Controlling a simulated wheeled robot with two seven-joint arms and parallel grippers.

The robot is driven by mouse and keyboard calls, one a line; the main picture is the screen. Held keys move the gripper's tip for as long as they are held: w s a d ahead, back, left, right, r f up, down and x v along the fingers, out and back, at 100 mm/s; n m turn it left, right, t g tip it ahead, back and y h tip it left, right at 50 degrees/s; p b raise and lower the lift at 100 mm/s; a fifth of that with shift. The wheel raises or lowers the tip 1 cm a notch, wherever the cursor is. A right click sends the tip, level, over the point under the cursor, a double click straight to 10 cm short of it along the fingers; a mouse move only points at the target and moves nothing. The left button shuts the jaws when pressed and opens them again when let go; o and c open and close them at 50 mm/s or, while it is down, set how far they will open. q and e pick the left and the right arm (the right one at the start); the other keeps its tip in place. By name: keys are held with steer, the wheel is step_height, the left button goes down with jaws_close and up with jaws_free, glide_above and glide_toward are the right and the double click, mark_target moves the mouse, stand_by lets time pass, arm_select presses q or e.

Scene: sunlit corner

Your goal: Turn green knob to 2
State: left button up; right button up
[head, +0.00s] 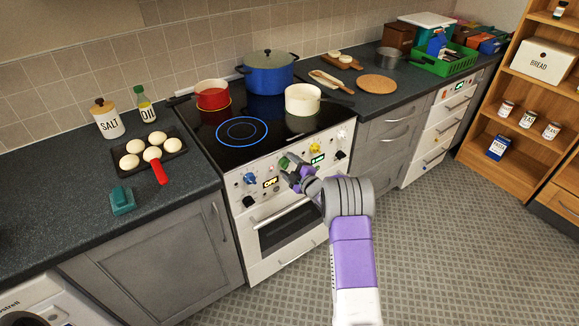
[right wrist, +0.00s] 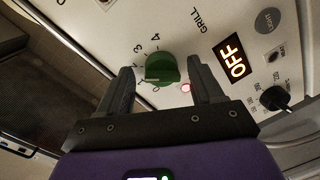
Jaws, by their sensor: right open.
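The green knob (right wrist: 161,67) sits on the white stove panel in the right wrist view, with a dial of numbers up to 4 beside it. A pale mark shows on the knob's lower left edge, near the low numbers; the exact setting is hard to read. My right gripper (right wrist: 164,88) is open, with one finger on each side of the knob; I cannot tell whether they touch it. In the head view the right gripper (head: 293,172) is at the stove front, by the green knob (head: 284,162). My left gripper is not in view.
A display (right wrist: 231,60) reads OFF beside the knob, and a small red light (right wrist: 186,88) is lit. A blue knob (head: 250,179) and a yellow knob (head: 315,148) share the panel. The oven handle (head: 285,209) juts out below. The floor in front is clear.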

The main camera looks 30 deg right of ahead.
steer(key=s+p, duration=0.1)
steer(key=s, duration=0.6)
steer(key=shift+s+d+r, duration=0.25)
steer(key=shift+s+r, duration=0.05)
steer(key=shift+r, duration=0.05)
steer(key=s+a+f+m+g+p, duration=0.1)
steer(key=s+a+f+m+g, duration=0.35)
steer(key=a+f, duration=0.3)
steer(key=s+a+f+m+g+p, duration=0.1)
steer(key=s+a+f+m+g, duration=0.3)
steer(key=a+f, duration=0.4)
steer(key=s+a+f+m+g+y, duration=0.1)
steer(key=s+a+f+m+g, duration=0.2)
steer(key=s+a, duration=0.4)
steer(key=s+a+f+m+g+y, duration=0.2)
steer(key=s+a, duration=0.6)
steer(key=s, duration=0.7)
steer(key=f+m+g, duration=0.1)
steer(key=m+g, duration=0.1)
steer(key=g, duration=0.1)
steer(key=shift+s+a+f+p, duration=0.15)
steer(key=shift+s+f+p, duration=0.05)
steer(key=shift+s+p, duration=0.2)
